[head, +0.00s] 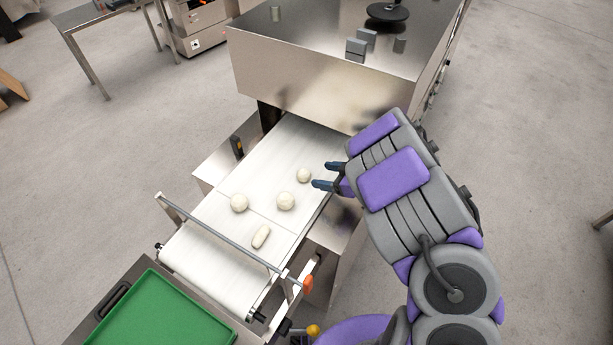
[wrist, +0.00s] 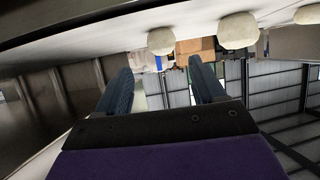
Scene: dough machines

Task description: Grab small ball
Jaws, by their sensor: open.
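The small ball (head: 303,175) is pale dough on the white conveyor belt (head: 225,215), near its right edge. Three dough pieces show there; I cannot tell for certain which is the small ball.
A metal bar (head: 225,245) crosses above that end. A steel machine housing (head: 330,75) stands over the belt's far end. A green tray (head: 155,315) is at the lower left.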

